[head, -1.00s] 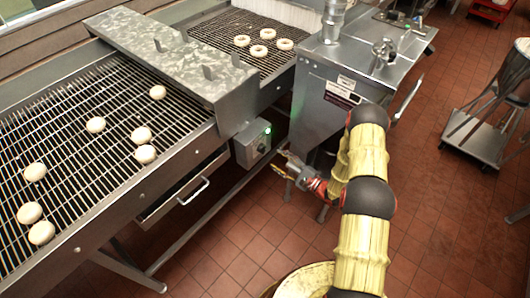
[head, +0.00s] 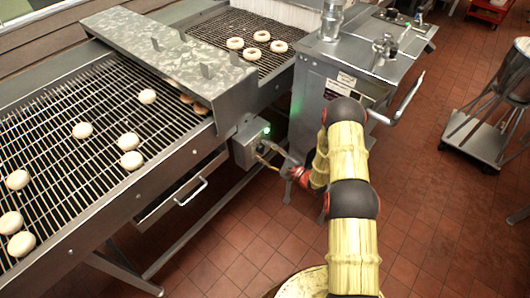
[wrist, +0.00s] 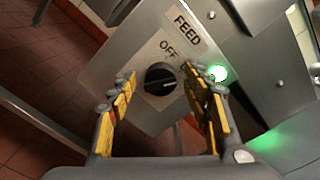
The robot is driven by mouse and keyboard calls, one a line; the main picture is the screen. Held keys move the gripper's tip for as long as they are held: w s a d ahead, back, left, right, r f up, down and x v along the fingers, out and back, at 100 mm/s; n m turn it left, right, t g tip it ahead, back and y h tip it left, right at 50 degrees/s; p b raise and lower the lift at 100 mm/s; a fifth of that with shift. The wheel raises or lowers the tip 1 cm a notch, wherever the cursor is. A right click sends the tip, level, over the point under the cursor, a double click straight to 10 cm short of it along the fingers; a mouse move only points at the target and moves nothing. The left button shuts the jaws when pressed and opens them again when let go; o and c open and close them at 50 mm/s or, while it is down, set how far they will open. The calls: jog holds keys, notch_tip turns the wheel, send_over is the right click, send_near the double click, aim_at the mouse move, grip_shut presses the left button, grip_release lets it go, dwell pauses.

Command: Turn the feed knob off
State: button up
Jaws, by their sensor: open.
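The feed knob (wrist: 160,79) is a black round knob on a grey control box in the wrist view, below the labels FEED and OFF. Its light pointer line points to the right in that view, not at the OFF label (wrist: 168,49). A green lamp (wrist: 218,73) glows beside it. My gripper (wrist: 163,85) is open, its yellow-padded fingers on either side of the knob; I cannot tell whether they touch it. In the head view my gripper (head: 265,152) is at the front of the control box (head: 246,143) and hides the knob.
A wire-grid conveyor (head: 70,165) carries several pale dough pieces, and ring-shaped ones lie beyond the metal cover (head: 165,55). A drawer handle (head: 190,192) sticks out left of the box. A steel cabinet (head: 335,85) stands to the right. Open tiled floor lies in front.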

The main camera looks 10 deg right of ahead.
jog(key=shift+c, duration=1.2)
jog(key=c, duration=0.9)
jog(key=n, duration=1.1)
jog(key=shift+s+f+n, duration=0.1)
jog(key=shift+f+n, duration=0.15)
jog(key=shift+n, duration=0.35)
jog(key=o, duration=1.1)
